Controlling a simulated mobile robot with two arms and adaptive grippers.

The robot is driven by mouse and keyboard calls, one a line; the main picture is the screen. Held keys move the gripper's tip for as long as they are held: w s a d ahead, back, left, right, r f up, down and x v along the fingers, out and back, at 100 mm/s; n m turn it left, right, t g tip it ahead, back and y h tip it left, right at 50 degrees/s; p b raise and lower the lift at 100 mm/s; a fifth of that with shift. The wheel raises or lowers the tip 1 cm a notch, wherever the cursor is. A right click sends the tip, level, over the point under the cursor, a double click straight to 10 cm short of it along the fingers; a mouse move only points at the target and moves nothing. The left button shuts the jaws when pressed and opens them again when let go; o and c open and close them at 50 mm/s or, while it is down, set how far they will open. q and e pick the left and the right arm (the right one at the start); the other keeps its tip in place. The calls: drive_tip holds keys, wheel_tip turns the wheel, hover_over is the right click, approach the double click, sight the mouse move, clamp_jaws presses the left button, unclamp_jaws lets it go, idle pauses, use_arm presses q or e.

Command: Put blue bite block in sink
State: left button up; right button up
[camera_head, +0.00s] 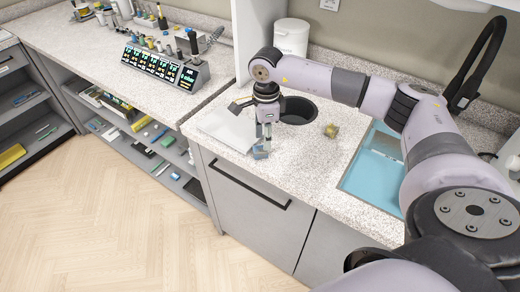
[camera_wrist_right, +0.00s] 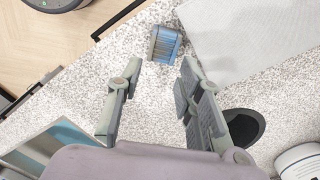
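The blue bite block (camera_head: 260,152) sits on the speckled counter near its front edge. In the right wrist view the small ribbed blue block (camera_wrist_right: 165,43) lies just beyond my fingertips, beside the corner of a grey-white sheet. My right gripper (camera_head: 264,139) points down above the block; in the right wrist view its two fingers (camera_wrist_right: 160,75) are spread with bare counter between them. The sink (camera_head: 368,172) is a light-blue basin set into the counter, to the right of the gripper and partly hidden by my right arm. My left gripper does not show.
A white sheet (camera_head: 226,127) lies left of the gripper. A white canister (camera_head: 291,37) stands behind. A device with lit displays (camera_head: 160,66) is on the left counter.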

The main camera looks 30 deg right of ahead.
sight(260, 152)
wheel_tip(260, 152, down, 4)
drive_tip(key=shift+f+p, duration=0.25)
drive_tip(key=shift+p, duration=0.85)
drive_tip(key=shift+f, duration=0.25)
drive_tip(key=shift+c, duration=0.4)
drive_tip(key=c, duration=0.7)
drive_tip(key=shift+r, duration=0.15)
